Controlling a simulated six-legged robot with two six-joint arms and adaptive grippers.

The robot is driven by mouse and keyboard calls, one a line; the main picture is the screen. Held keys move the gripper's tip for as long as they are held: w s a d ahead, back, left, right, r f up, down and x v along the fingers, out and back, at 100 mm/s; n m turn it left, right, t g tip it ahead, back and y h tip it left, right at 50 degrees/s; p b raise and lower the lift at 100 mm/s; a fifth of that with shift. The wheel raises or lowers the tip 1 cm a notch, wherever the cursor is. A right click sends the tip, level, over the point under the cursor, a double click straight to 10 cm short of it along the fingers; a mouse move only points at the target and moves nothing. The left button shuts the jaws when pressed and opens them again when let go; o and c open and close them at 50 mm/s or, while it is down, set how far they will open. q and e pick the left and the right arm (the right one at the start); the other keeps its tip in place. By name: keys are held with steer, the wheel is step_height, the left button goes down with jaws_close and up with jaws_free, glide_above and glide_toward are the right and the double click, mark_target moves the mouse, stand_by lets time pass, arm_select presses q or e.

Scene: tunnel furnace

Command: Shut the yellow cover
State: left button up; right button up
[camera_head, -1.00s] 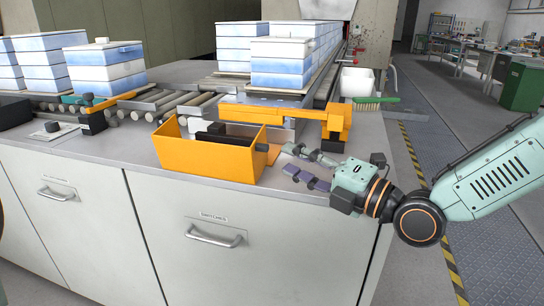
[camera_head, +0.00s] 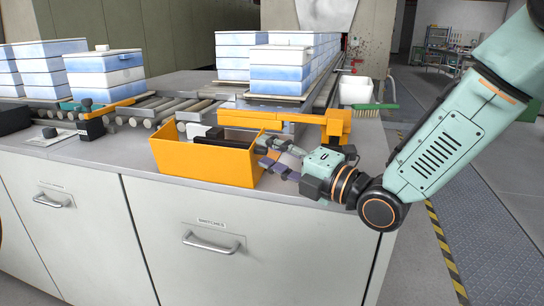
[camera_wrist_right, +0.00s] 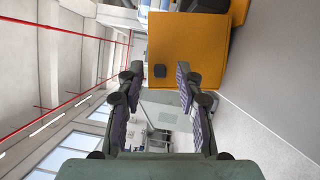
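A yellow box-shaped cover (camera_head: 205,160) stands near the front edge of the grey counter. Its top side is open, with black and white parts (camera_head: 210,133) showing inside. My right gripper (camera_head: 268,154) is open and empty at the right side of the cover. My left gripper is not in view.
A yellow bracket (camera_head: 290,118) stands right behind the cover. A roller conveyor (camera_head: 150,110) with stacked blue-white boxes (camera_head: 285,68) runs behind. A white bin (camera_head: 355,90) and a green-handled brush (camera_head: 377,106) lie at the back right. The counter's front edge is close.

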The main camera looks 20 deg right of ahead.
steer(key=shift+c, duration=0.2)
jaws_close()
stand_by(0.6)
